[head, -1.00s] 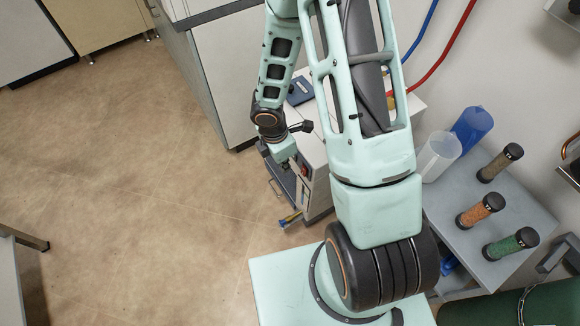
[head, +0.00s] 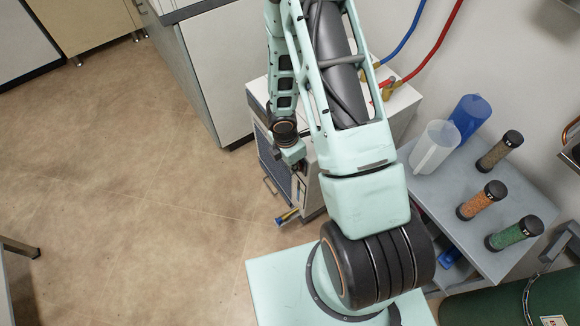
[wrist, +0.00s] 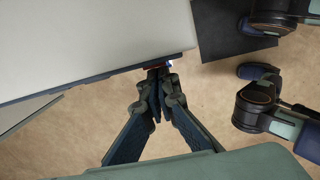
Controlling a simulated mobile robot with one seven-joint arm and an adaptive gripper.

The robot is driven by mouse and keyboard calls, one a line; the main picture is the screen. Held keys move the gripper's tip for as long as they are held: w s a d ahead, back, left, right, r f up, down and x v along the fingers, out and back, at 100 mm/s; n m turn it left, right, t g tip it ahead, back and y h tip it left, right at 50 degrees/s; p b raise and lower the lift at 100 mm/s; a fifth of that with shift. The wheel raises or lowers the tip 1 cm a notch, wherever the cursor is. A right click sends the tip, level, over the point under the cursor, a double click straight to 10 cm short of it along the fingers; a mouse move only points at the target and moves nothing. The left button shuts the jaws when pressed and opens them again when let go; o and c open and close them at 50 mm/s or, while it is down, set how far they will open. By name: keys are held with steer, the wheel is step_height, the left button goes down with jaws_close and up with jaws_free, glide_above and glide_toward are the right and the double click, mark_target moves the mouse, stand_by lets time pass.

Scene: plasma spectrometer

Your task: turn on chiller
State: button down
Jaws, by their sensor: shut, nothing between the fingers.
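The chiller is the white cabinet (head: 401,101) with a blue and a red hose at its top, behind my arm in the head view. Its dark grille and front panel face left. In the wrist view its pale casing (wrist: 90,40) fills the upper left, with a dark edge strip along it. My gripper (wrist: 158,84) is shut and empty, its tips close to that edge. A small red part (wrist: 155,68) and a bluish glow show right at the tips; I cannot tell whether they touch. In the head view my gripper (head: 298,163) is at the chiller's front, partly hidden.
A grey cart (head: 465,220) right of the chiller holds a clear jug, a blue jug and several capped cylinders. A white cabinet (head: 215,75) stands beyond the chiller. A green tank (head: 545,300) is at lower right. The floor to the left (head: 130,190) is clear.

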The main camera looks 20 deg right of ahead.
steer(key=shift+d+r+h+b, duration=0.2)
steer(key=shift+r+h+b, duration=0.1)
steer(key=shift+r, duration=0.45)
stand_by(0.4)
steer(key=s+a+r+p, duration=0.2)
steer(key=a+r, duration=0.4)
steer(key=r, duration=0.3)
steer(key=shift+a+r+p, duration=0.2)
steer(key=shift+a+p, duration=0.15)
steer(key=shift+p, duration=0.3)
